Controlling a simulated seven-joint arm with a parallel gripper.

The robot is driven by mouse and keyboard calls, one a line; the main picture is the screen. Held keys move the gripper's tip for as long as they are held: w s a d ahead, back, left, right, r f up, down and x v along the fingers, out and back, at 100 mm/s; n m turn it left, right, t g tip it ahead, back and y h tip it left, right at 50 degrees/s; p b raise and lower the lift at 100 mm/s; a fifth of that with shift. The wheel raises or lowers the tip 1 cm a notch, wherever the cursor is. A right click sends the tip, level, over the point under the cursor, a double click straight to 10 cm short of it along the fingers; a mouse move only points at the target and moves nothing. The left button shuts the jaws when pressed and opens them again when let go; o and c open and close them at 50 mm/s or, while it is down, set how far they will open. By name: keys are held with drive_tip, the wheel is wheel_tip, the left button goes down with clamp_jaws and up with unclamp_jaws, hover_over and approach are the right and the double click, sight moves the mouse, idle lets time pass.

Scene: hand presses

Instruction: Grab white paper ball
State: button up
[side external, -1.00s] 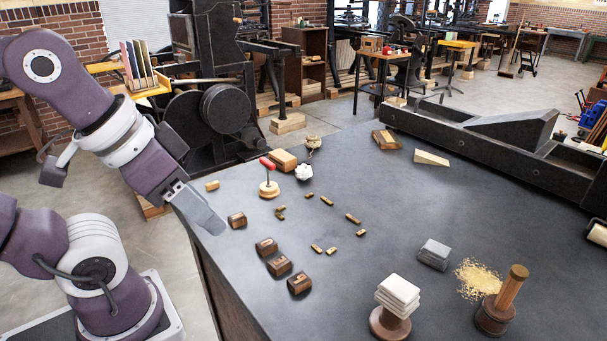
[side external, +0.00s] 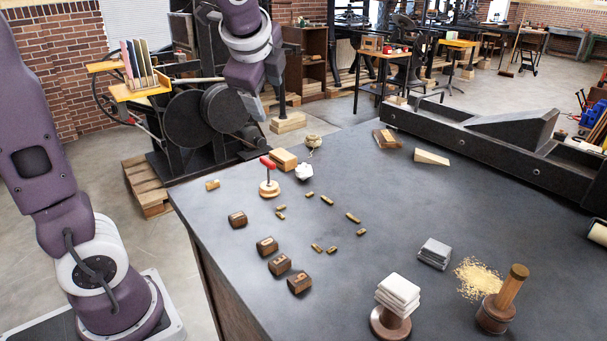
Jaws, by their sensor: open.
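The white paper ball (side external: 304,172) is a small crumpled lump near the far left edge of the dark table. It sits just right of a tan wooden block and below a small string-tied bundle. My gripper (side external: 262,108) is at the upper middle of the side external view, up and to the left of the ball and apart from it. It is open and points downward. Its fingertips are small and hard to make out against the dark press behind. Nothing shows held in it.
A red-handled tool on a round wooden base (side external: 269,179) stands left of the ball. The tan block (side external: 284,159) and the bundle (side external: 313,142) are close by. Small wooden pieces (side external: 327,200) lie in front. The table (side external: 420,210) is bare to the right of the ball.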

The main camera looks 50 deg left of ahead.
drive_tip(key=w+a+f+m+y, duration=0.1)
drive_tip(key=w+a+m+y, duration=0.1)
drive_tip(key=w+a+m, duration=0.45)
drive_tip(key=m+t+y, duration=0.1)
drive_tip(key=m+y, duration=0.1)
drive_tip(key=m, duration=0.4)
hover_over(304, 167)
drive_tip(key=s+d, duration=0.3)
drive_tip(key=d, duration=0.2)
wheel_tip(304, 167, down, 3)
drive_tip(key=shift+m, duration=0.25)
drive_tip(key=f, duration=2.2)
drive_tip(key=shift+w+f, duration=0.25)
drive_tip(key=shift+w, duration=0.05)
drive_tip(key=x, duration=0.7)
drive_tip(key=shift+s+a+f, duration=0.15)
drive_tip(key=shift+a, duration=0.2)
drive_tip(key=shift+c, duration=0.4)
drive_tip(key=c, duration=1.3)
